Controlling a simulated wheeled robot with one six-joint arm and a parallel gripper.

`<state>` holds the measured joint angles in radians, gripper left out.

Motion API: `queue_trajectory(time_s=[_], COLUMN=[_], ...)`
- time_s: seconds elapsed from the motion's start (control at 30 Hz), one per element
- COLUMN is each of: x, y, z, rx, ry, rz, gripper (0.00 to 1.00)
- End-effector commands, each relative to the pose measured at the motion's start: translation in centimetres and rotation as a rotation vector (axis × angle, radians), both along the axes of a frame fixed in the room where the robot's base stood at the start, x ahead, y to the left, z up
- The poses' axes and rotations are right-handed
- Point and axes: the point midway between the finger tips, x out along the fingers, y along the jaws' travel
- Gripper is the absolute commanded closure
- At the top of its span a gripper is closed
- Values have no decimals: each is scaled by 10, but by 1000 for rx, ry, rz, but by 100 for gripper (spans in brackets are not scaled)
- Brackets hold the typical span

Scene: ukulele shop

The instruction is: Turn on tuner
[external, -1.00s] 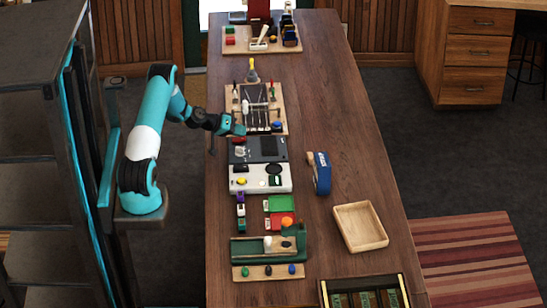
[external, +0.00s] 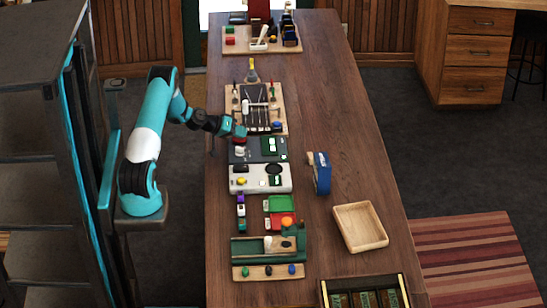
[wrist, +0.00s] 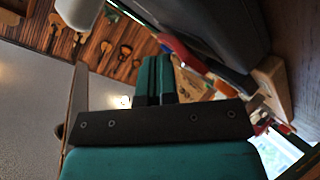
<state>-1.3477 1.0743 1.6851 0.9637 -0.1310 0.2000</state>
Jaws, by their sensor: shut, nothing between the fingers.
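A dark grey device with a screen (external: 258,149), which looks like the tuner, lies on the long wooden bench. Its screen and a small spot at its right edge show green. A pale knob (external: 240,151) sits on its left part. My gripper (external: 240,132) is just above the device's far left edge, fingers together and empty. I cannot tell whether it touches the device. In the wrist view the teal fingers of my gripper (wrist: 155,75) are side by side with nothing between them. A dark grey body at the upper right there may be the device.
A white unit (external: 256,187) with a round black pad adjoins the device in front. A tool board (external: 283,104) lies just behind. A blue tape dispenser (external: 321,173) and an empty wooden tray (external: 361,247) stand to the right. The bench's right side is mostly clear.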

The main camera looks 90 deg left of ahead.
Motion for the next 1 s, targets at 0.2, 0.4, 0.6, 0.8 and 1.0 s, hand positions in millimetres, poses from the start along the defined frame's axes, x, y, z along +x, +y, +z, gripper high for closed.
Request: queue_trajectory(time_s=[0.2,0.4,0.6,0.8,1.0], x=[0,-1,-3,-5,-5], y=[0,0,0,0,0], z=[0,3,13,16,16], rx=[0,0,1,0,0], ry=[0,0,0,0,0], rz=[0,0,0,0,0], gripper=[100,100,100,100,100])
